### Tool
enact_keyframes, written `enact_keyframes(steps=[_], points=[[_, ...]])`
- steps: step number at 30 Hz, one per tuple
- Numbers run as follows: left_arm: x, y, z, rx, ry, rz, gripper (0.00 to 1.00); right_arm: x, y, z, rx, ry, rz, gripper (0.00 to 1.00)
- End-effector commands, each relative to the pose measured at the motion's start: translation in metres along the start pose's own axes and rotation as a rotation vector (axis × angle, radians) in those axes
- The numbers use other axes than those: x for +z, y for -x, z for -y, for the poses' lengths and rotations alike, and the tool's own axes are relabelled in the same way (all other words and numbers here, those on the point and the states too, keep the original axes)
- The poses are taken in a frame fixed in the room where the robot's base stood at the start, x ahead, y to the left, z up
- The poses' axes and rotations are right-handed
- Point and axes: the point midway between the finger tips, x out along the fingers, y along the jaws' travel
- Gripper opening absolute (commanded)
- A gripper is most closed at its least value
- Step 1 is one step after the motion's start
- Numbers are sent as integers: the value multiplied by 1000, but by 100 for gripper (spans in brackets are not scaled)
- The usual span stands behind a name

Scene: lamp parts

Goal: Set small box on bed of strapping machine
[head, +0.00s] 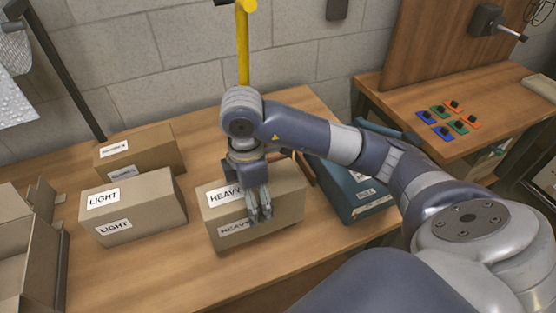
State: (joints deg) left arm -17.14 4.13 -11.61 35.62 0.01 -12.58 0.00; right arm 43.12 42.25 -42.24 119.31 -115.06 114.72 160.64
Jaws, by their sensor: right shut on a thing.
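A brown cardboard box labelled HEAVY (283,221) is on the wooden table in the middle of the head view. My right gripper (260,213) comes down over it from above, with its fingers against the top and front face. It is shut on this box, and the arm hides part of the top. A box labelled LIGHT (155,207) stands to its left. A third cardboard box (155,146) with small labels stands behind that one. I cannot tell by label which is the small box. I cannot make out a strapping machine for certain. My left gripper is not in view.
A teal case-like object (345,185) lies right of the HEAVY box, partly hidden by my arm. An open carton (50,240) stands at the left edge. A second table (485,128) at right holds several coloured pieces. The front of the wooden table (150,270) is clear.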

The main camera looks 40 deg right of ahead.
Motion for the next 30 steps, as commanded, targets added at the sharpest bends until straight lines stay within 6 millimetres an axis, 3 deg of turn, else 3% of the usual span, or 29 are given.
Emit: enact_keyframes(steps=[14, 21, 30], points=[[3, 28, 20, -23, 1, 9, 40, 52, -2, -77, 4, -7, -2, 8], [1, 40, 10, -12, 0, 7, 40, 77, -7, -113, 5, -4, -3, 8], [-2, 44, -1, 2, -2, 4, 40, 89, -11, -131, 7, 0, -4, 8]])
